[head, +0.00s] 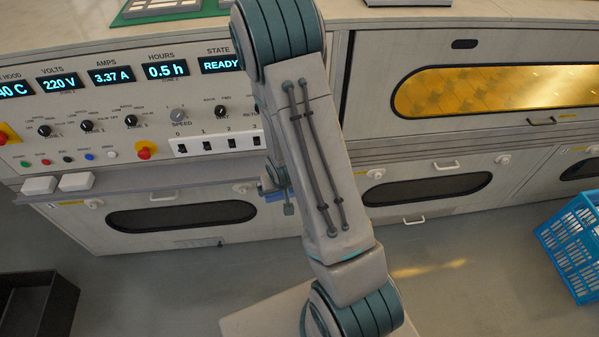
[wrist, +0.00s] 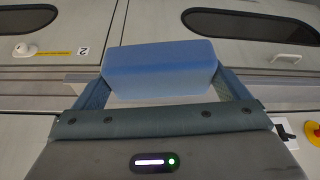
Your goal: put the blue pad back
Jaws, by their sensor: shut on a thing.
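The blue pad (wrist: 160,68) is a small block with a blue upper face and a paler front side. In the wrist view my gripper (wrist: 163,82) is shut on it, with one finger at each end. In the head view the pad (head: 275,196) is a small blue patch beside my gripper (head: 273,186), mostly hidden by my arm. It is in front of the grey ledge (head: 150,183) below the control panel. Whether the pad touches the ledge cannot be told. Two white pads (head: 39,185) (head: 77,181) lie on the ledge's left end.
The control panel (head: 120,105) has knobs, switches and a red stop button (head: 146,150). Cabinet doors with dark windows (head: 180,217) are below the ledge. A blue crate (head: 572,245) stands at right, a black bin (head: 38,305) at lower left. Floor between is partly clear.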

